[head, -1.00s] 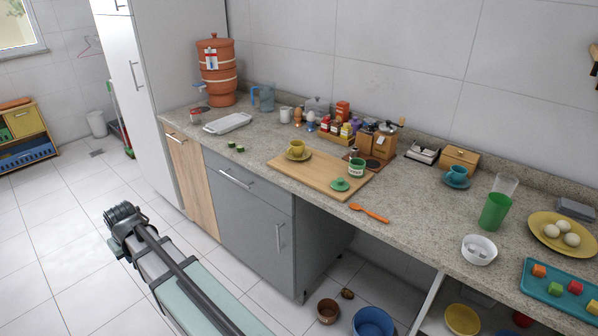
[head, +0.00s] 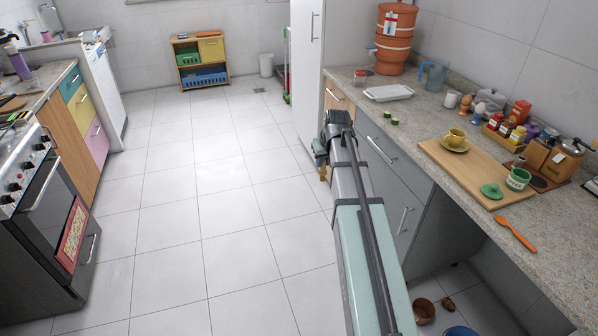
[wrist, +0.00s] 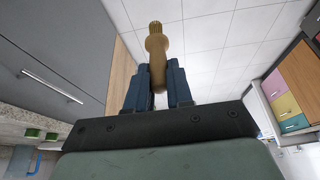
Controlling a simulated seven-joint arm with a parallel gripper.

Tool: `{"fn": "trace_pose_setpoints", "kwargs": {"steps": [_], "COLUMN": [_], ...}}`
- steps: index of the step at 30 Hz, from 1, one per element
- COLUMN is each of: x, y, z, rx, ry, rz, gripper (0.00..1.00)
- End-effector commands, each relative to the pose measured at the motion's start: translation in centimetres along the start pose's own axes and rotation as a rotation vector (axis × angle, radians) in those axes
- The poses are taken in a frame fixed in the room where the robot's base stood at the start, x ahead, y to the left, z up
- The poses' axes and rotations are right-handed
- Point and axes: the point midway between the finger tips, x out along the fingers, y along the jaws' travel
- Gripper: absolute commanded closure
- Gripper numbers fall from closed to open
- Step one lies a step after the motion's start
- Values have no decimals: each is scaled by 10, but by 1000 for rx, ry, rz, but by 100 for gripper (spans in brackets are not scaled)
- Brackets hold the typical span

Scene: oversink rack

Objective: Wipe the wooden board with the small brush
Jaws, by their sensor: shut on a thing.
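The wooden board (head: 466,174) lies on the stone counter at the right of the head view. In the wrist view, my gripper (wrist: 158,73) is shut on a small tan, turned-handled object (wrist: 157,45), which I take to be the small brush. My gripper is out over the floor beside the counter front, away from the board. In the head view my arm mostly hides the gripper and brush.
An orange spoon (head: 515,233) lies near the counter's front edge. Two small green pieces (head: 390,118) and a white tray (head: 388,93) lie left of the board. A spice rack (head: 505,129) stands behind it. The tiled floor (head: 190,220) is open; a stove (head: 45,210) stands left.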

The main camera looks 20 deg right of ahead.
Motion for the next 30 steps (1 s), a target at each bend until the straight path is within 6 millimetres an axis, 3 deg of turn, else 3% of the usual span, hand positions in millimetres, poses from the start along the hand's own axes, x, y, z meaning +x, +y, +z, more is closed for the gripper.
{"fn": "trace_pose_setpoints", "kwargs": {"steps": [1, 14, 30], "x": [-4, -46, -123], "y": [20, 162, 339], "z": [-4, -1, 42], "rx": [7, 10, 4], "ry": [1, 2, 0], "rz": [2, 3, 1], "gripper": [100, 100, 100]}}
